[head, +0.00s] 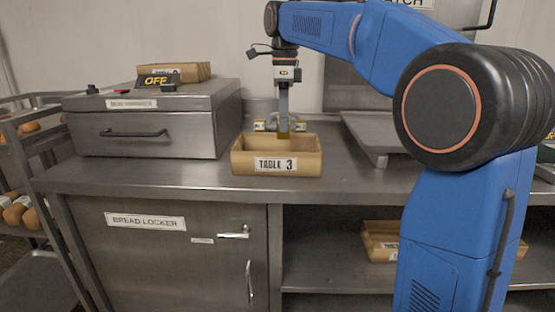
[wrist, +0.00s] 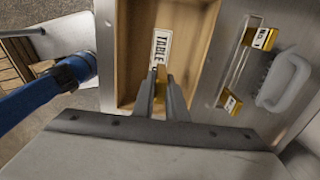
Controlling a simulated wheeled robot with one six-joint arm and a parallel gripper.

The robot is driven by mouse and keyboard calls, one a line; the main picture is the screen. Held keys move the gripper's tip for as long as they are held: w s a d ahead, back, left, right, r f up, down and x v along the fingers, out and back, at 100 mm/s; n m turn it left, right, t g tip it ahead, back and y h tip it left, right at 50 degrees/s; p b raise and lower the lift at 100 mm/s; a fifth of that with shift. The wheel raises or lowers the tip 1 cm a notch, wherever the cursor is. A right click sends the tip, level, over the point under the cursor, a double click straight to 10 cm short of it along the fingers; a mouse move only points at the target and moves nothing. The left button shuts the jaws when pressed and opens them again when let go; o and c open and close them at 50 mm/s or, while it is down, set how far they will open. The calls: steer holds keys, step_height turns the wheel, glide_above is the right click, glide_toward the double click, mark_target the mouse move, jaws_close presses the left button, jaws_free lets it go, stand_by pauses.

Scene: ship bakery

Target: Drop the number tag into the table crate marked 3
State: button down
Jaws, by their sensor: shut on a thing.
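The wooden crate labelled TABLE 3 (head: 304,164) stands on the steel counter, open at the top. My gripper (head: 284,125) points straight down over it and is shut on a small brass-coloured tag (head: 283,135). In the wrist view the fingers (wrist: 161,84) hold the tag (wrist: 160,92) edge-on over the crate's inside (wrist: 188,45).
A rack behind the crate holds other brass tags, one marked No. 1 (wrist: 262,38), another (wrist: 230,103) near it. A steel box (head: 150,130) with an OFF sign (head: 157,81) stands left. More crates (head: 380,243) sit on the shelf below. A flat steel tray (head: 385,145) lies right.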

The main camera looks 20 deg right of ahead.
steer(key=shift+f, duration=1.75)
steer(key=c, duration=1.7)
jaws_free()
step_height(320, 180, up, 12)
